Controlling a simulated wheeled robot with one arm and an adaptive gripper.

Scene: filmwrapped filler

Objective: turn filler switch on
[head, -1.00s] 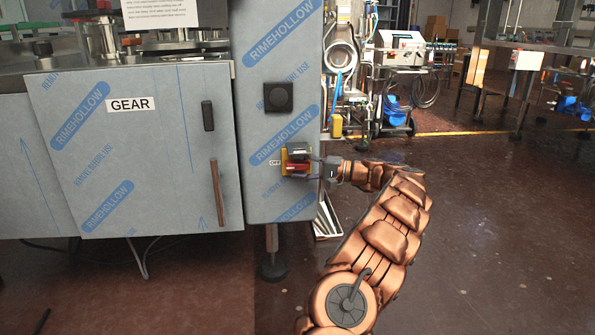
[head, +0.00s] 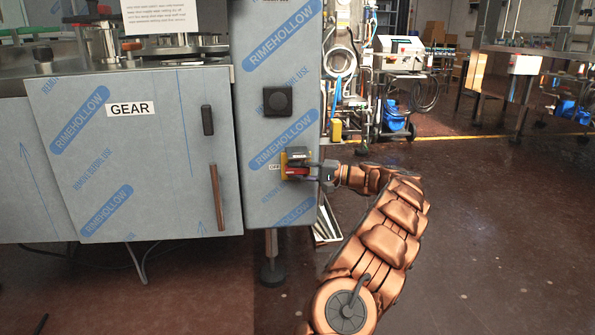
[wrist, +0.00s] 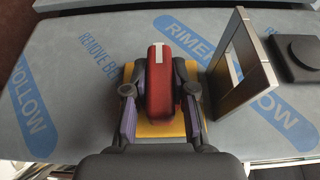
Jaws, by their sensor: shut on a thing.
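The filler switch is a red rotary handle (head: 297,172) on a yellow plate (head: 284,165), low on the film-wrapped cabinet column. In the wrist view the red handle (wrist: 160,82) has a pale mark at its top end, with the yellow plate (wrist: 156,129) behind it. My gripper (head: 308,170) reaches in from the right. In the wrist view, my gripper (wrist: 160,98) has one finger on each side of the red handle and is shut on it. A grey metal bracket (wrist: 241,65) stands out beside the switch.
A dark square knob (head: 278,99) sits above the switch on the column (head: 262,130). A door labelled GEAR (head: 128,170) with a brown vertical handle (head: 217,198) is to the left. Open floor (head: 480,230) lies right of my arm.

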